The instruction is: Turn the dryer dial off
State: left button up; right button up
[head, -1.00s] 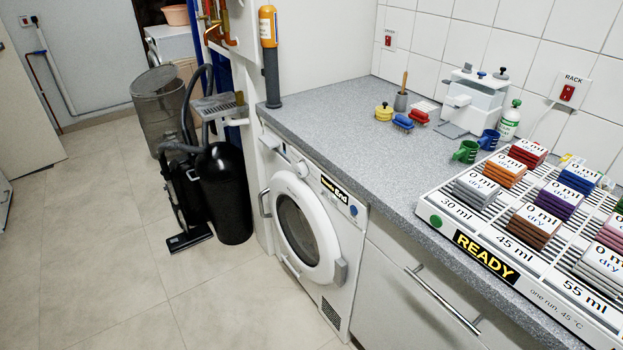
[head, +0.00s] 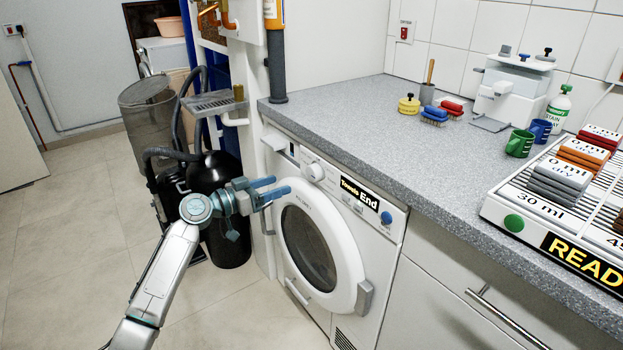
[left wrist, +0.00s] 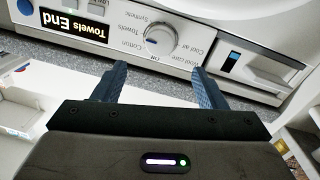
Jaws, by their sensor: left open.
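The white dryer (head: 322,240) stands under the grey counter. Its round dial (head: 314,171) is on the upper front panel, left of the display reading "Towels End" (head: 360,193). In the left wrist view the dial (left wrist: 159,38) shows upside down, ringed by labels such as Towels, Cotton, Synthetic and Off; a blue mark is on its left side, near Towels. My left gripper (head: 277,187) is open and empty in front of the dryer, left of and a little below the dial. Its two fingers (left wrist: 157,85) point toward the panel, apart from the dial. My right gripper is not in view.
A black vacuum and a black cylinder (head: 222,225) stand left of the dryer. The counter (head: 340,120) holds brushes, a yellow-topped item, cups and a white rack with a READY sign (head: 585,262). The floor in front is clear.

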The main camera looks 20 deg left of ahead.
aim_at(310, 174)
pick_arm(q)
jog(key=x, duration=0.9)
jog(key=shift+w+d+p, duration=0.25)
jog(key=shift+w+p, duration=0.05)
jog(key=shift+p, duration=0.1)
jog(key=c, duration=1)
